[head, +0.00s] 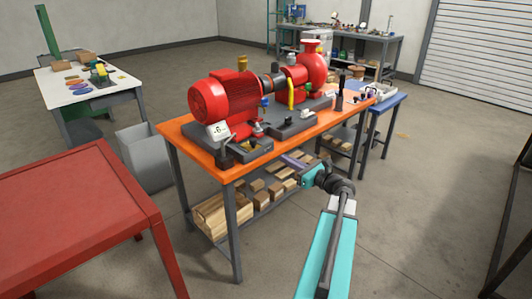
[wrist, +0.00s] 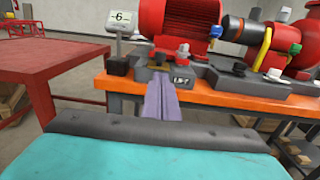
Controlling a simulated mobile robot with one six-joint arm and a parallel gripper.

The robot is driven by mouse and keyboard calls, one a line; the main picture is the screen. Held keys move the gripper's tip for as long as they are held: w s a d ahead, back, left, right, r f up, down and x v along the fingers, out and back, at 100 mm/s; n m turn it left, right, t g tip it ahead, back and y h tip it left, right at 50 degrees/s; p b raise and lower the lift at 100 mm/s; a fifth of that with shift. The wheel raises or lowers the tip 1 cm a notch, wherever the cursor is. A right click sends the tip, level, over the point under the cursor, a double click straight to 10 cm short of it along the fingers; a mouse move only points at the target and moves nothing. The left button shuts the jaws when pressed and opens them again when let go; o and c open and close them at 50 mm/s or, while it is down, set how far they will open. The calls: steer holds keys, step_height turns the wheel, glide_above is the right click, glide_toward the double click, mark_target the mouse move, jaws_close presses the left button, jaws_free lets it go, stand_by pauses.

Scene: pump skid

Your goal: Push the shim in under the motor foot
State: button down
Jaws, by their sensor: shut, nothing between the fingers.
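The red motor (head: 225,97) sits on a dark base on the orange bench; it also shows in the wrist view (wrist: 185,22). Its near foot (wrist: 180,44) is at the lower front edge of the motor. A small brass-coloured piece (wrist: 154,66), which looks like the shim, lies at the near edge by the foot; I cannot tell how far under it reaches. My gripper (head: 284,157) is shut and empty, in front of the bench edge. In the wrist view its purple-grey fingers (wrist: 160,85) point toward the brass piece; contact is unclear.
A dark block marked LIFT (wrist: 183,80) stands just right of the fingertips. A display reading -6 (head: 217,131) stands left of it. The red pump (head: 311,68) is farther along the orange bench (head: 205,164). A red table (head: 70,205) is at the left.

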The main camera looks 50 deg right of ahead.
mark_target(255, 144)
steer(key=w+p, duration=0.1)
steer(key=w, duration=0.8)
steer(key=w+p, duration=0.1)
steer(key=w, duration=0.3)
steer(key=shift+w+d+p, duration=0.2)
steer(key=shift+d+p, duration=0.1)
steer(key=shift+d, duration=0.05)
steer(key=shift+w, duration=0.3)
steer(key=shift+w+d, duration=0.1)
steer(key=shift+w, duration=2.35)
steer(key=shift+s, duration=0.5)
steer(key=s+b, duration=0.2)
steer(key=s, duration=1.1)
steer(key=shift+a, duration=0.35)
